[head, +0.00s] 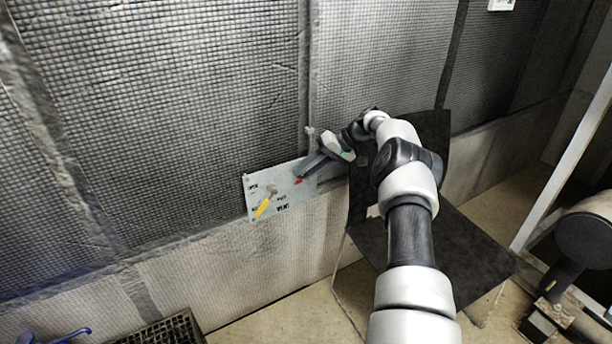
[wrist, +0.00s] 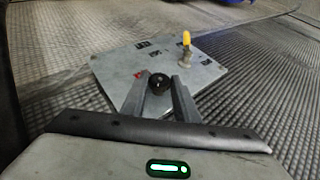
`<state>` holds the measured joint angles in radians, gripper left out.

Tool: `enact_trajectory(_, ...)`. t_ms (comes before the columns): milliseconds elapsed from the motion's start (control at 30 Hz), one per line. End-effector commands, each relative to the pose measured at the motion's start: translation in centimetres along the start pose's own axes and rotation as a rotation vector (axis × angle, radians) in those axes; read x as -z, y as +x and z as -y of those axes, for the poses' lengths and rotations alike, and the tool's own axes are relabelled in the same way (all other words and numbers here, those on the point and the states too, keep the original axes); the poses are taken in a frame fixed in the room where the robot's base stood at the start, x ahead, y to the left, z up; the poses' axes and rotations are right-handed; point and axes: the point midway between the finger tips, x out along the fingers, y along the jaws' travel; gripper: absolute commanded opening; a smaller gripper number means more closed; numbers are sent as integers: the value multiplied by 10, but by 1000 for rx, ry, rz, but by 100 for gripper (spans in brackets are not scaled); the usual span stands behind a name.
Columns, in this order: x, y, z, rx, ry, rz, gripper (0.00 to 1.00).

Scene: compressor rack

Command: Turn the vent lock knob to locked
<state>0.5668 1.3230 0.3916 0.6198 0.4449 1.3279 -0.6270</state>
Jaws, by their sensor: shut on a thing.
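A grey metal panel (head: 250,187) is fixed on the wall; it also shows in the wrist view (wrist: 118,66). A round black knob (wrist: 159,81) is on the panel, with a small red mark (wrist: 139,75) beside it. My gripper (wrist: 161,88) has one finger on each side of the knob and is shut on it. In the head view my gripper (head: 304,172) reaches the panel's right part and hides the knob. The knob's pointer and setting cannot be read.
A yellow-handled lever (head: 263,206) stands out from the panel left of my gripper; it also shows in the wrist view (wrist: 186,40). Small dark labels are around it. A dark chair-like thing (head: 440,250) stands below my arm. A black grate (head: 170,331) is at the lower left.

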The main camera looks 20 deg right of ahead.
Motion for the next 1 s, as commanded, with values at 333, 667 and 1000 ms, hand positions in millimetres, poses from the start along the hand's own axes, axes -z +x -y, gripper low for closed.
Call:
enact_trajectory(333,-1,2,-4,89,39,1,5)
enact_trajectory(667,0,1,-3,120,52,1,5)
enact_trajectory(1000,-1,1,-3,122,53,2,5)
